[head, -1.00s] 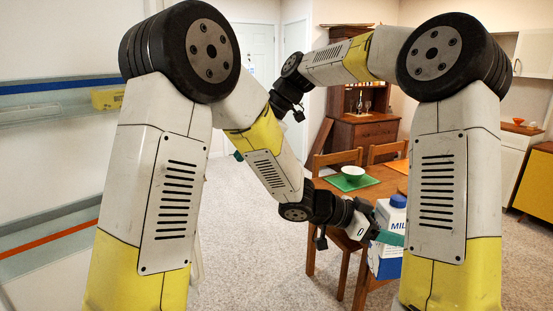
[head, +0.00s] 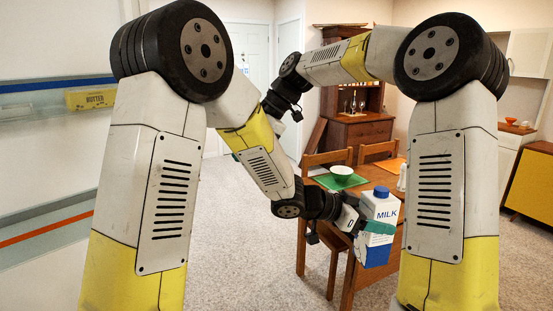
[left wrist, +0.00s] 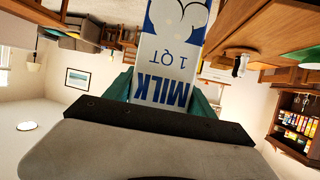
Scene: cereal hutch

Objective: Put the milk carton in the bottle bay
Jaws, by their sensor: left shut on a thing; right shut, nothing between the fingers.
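The milk carton (head: 380,208), white and blue with a blue cap, is held in the air near the right of centre in the head view, close to upright. My left gripper (head: 376,228) is shut on it, with green fingers along its sides. In the left wrist view the carton (left wrist: 172,52) appears upside down between the green fingers. My right gripper (head: 236,157) is mostly hidden behind my left arm; only a small green tip shows. It is shut and away from the carton. I cannot make out the bottle bay for certain.
A white panel with clear, striped shelf fronts (head: 50,112) stands at the left, with a yellow butter box (head: 91,99) on it. A wooden table (head: 372,187) with a bowl (head: 341,173) on a green mat stands behind the carton. Bare carpet (head: 235,235) lies between.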

